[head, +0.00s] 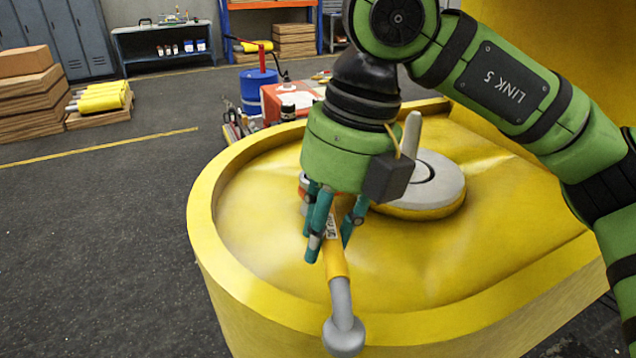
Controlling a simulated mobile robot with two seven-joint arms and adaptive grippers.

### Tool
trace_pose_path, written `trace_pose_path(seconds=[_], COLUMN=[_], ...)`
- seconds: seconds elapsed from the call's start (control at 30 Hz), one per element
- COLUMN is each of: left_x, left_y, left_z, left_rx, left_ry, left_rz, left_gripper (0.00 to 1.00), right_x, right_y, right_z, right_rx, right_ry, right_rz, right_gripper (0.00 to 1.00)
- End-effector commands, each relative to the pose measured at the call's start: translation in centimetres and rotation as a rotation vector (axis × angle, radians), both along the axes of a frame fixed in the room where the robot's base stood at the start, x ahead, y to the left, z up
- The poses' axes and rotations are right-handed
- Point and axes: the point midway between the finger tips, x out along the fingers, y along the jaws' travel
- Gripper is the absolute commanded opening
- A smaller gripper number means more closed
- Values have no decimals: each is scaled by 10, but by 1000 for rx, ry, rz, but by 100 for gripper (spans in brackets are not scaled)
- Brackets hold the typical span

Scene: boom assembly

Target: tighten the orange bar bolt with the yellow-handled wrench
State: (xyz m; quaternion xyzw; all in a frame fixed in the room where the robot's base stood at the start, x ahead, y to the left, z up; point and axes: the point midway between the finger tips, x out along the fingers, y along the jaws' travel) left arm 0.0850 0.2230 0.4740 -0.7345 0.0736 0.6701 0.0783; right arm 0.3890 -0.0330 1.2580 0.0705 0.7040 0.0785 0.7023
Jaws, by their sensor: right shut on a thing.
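The yellow-handled wrench (333,258) slants down toward the front of the picture, its grey rounded end (343,335) hanging over the front rim of the yellow boom part. My right gripper (330,235) points down with its teal fingers shut around the wrench's handle. A small orange and grey piece (304,184) shows just left of the green gripper body; it is mostly hidden, and I cannot tell whether it is the orange bar bolt or part of the wrench. My left gripper is not in view.
The yellow boom part (230,255) has a raised rim and a grey round boss (440,180) right of my gripper. Behind it stand a blue drum (255,88) and a red box (290,100).

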Motion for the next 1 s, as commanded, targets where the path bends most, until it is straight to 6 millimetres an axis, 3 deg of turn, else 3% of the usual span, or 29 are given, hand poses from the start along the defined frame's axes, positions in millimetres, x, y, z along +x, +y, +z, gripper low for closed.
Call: trace_pose_path(seconds=[1.0], left_x=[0], left_y=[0], left_z=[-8], left_rx=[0], left_ry=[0], left_rz=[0], left_gripper=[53], right_x=[2], right_y=[15], right_z=[0], right_rx=[2], right_ry=[-1], right_rz=[-114], right_gripper=[0])
